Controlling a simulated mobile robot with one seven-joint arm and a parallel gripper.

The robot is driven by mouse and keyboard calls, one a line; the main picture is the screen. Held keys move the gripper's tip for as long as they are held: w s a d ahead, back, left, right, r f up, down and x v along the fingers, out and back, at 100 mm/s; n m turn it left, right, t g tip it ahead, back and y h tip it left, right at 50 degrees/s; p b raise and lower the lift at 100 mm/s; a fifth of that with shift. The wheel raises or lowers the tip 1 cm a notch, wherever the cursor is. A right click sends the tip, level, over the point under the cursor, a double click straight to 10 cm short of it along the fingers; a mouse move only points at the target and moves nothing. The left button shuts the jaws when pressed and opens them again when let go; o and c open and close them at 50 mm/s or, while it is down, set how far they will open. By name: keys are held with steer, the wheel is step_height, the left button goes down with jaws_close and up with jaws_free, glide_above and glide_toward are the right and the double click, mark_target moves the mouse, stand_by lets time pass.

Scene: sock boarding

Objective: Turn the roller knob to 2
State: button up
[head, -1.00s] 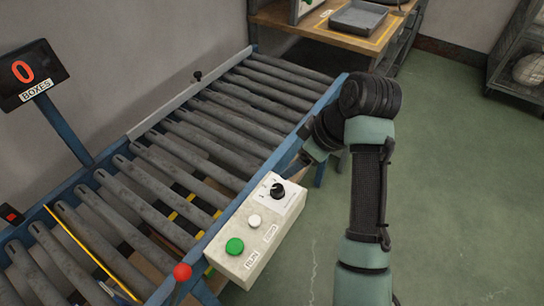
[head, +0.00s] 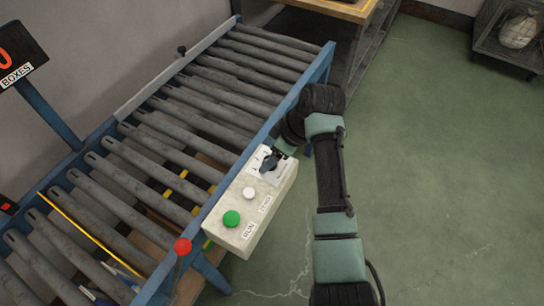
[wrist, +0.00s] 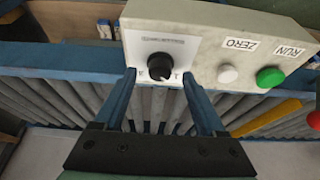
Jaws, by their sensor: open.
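The roller knob (wrist: 159,66) is a black dial on a white plate at one end of a cream control box (wrist: 200,25). The plate has small marks that are too small to read surely. In the wrist view, my gripper (wrist: 160,82) is open, its two blue fingers apart, with their tips near the plate's lower edge on either side of the knob, not closed on it. In the head view, my gripper (head: 272,160) is over the knob end of the box (head: 245,225) and mostly hides the knob.
A white ZERO button (head: 249,193) and a green RUN button (head: 231,219) sit on the same box. A red ball-topped lever (head: 182,246) stands near it. The roller conveyor (head: 170,150) runs behind the box. Green floor (head: 420,150) lies open to the right.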

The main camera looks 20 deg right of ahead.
steer(key=shift+w+a+f, duration=0.1)
steer(key=shift+w+f, duration=0.05)
steer(key=shift+f, duration=0.35)
jaws_close()
